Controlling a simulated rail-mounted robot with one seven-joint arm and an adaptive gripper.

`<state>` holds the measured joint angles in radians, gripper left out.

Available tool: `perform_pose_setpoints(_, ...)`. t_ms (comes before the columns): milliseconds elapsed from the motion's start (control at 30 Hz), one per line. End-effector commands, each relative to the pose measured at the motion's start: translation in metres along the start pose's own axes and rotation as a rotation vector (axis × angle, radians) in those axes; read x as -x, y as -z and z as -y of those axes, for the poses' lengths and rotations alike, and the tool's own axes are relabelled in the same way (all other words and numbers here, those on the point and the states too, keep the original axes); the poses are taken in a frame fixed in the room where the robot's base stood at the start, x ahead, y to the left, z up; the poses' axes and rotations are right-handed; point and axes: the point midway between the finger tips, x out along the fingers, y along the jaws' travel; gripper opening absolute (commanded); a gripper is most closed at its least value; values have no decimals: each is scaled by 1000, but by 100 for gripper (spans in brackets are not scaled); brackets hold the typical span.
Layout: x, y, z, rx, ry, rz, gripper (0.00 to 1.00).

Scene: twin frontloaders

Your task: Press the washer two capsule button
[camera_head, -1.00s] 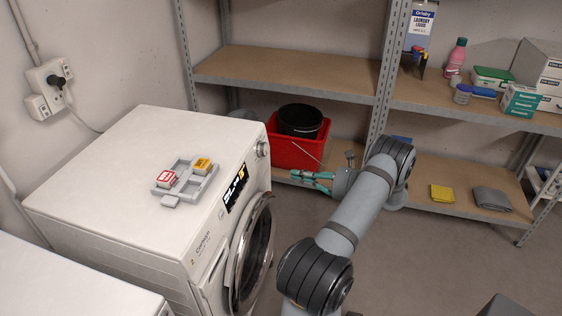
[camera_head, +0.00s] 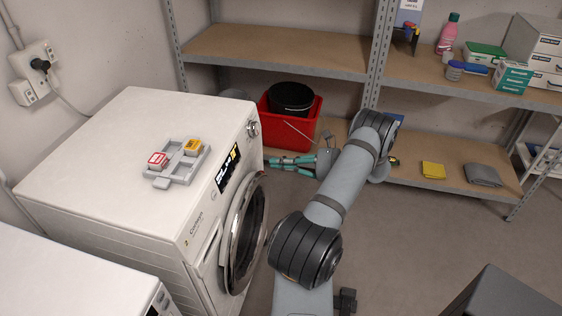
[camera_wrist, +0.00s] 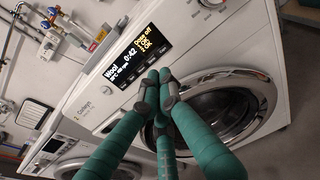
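The washer (camera_head: 110,150) with a "2" on its front stands at the left in the head view. Its lit display panel (camera_head: 228,168) faces right; the same display (camera_wrist: 138,52) shows "Wool" and "0:42" in the wrist view. Small dark buttons run along the display's lower edge, partly behind my fingers; I cannot tell which is the capsule button. My gripper (camera_head: 270,162) has teal fingers pointing at the washer's front. In the wrist view my gripper (camera_wrist: 160,88) has its fingertips together, empty, overlapping the area just below the display. Contact cannot be told.
The round door (camera_wrist: 235,105) sits below the display, and a dial (camera_head: 252,129) is at the panel's far end. A grey tray (camera_head: 180,172) with two small boxes lies on top. A red bucket (camera_head: 305,128) and shelving stand behind. Another washer (camera_head: 60,275) is nearer.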

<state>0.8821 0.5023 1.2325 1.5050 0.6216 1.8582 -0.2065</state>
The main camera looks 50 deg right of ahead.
Motion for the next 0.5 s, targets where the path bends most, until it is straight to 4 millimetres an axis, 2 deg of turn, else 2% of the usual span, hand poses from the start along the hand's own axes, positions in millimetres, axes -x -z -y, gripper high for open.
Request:
perform_pose_setpoints(33,-12,-2,-2,-1,-6,-1,0)
perform_pose_setpoints(200,-48,-2,-2,-1,-5,0,0)
perform_pose_setpoints(500,-93,-1,-1,0,-2,-1,0)
